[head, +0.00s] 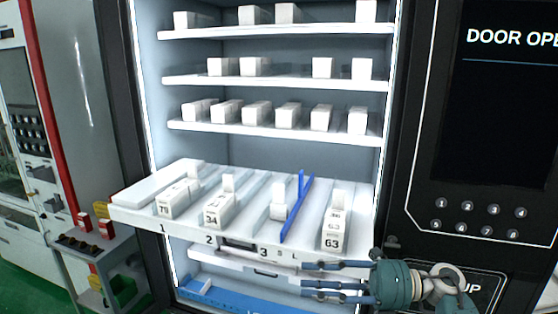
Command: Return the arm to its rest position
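My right gripper (304,276) is at the lower right, in front of the vending machine's lower part. Its blue-grey fingers point left, with a gap between the upper finger and the lower ones. It looks open, and I see nothing between the fingers. The green-grey wrist (396,285) is beside the machine's right panel. The rest of the arm is mostly cut off by the frame's lower edge. My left gripper is not in view.
A pulled-out shelf (150,222) holds white boxes and a blue upright part (299,208), just above my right gripper. A blue tray (235,300) lies below. The black keypad panel (420,205) is at right, and a grey stand (85,258) is at left.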

